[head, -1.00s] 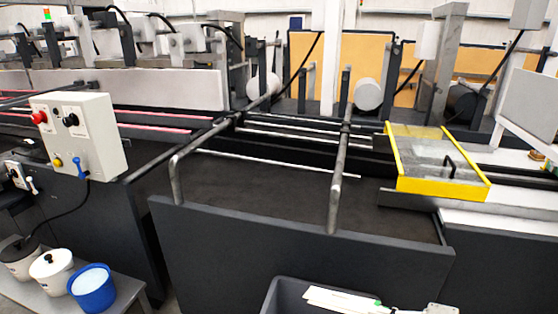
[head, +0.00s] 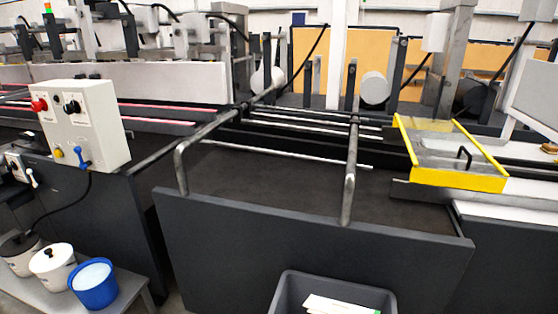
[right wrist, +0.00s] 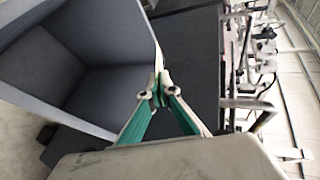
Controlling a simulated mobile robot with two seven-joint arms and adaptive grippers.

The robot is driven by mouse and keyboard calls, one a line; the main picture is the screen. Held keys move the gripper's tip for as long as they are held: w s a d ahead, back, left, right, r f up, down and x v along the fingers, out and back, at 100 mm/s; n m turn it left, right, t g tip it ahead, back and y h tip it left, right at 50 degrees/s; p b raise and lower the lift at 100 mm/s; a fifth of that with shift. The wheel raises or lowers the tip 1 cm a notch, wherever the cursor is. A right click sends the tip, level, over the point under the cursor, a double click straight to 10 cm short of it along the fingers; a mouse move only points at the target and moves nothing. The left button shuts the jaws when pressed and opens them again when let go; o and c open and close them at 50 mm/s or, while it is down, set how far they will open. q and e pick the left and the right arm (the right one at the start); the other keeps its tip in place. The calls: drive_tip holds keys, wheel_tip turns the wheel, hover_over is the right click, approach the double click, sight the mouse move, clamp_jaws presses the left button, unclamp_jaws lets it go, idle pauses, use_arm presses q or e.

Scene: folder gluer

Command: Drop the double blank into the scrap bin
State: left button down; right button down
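The scrap bin (head: 291,286) is a dark grey open box at the bottom of the head view. It fills the left of the right wrist view (right wrist: 105,92), where I see into it and its inside looks empty. The double blank (head: 335,305) is a pale flat strip across the bin's opening in the head view, cut off by the lower edge. In the right wrist view it appears nearly edge-on as a thin strip (right wrist: 159,58). My right gripper (right wrist: 158,92) has its fingertips closed together on the blank's near end, beside the bin. My left gripper is out of view.
The machine's dark side panel (head: 250,255) stands just behind the bin, with metal rails (head: 350,185) above it. A yellow-framed guard (head: 455,180) is at the right. A bench with white pots and a blue bucket (head: 93,285) is at the lower left.

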drive_tip(key=shift+f, duration=0.55)
drive_tip(key=c, duration=2.2)
unclamp_jaws()
drive_tip(key=shift+c, duration=0.2)
drive_tip(key=shift+o, duration=0.3)
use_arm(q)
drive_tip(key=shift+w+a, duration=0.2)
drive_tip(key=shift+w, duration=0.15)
use_arm(e)
drive_tip(key=v, duration=1.2)
drive_tip(key=shift+d, duration=0.1)
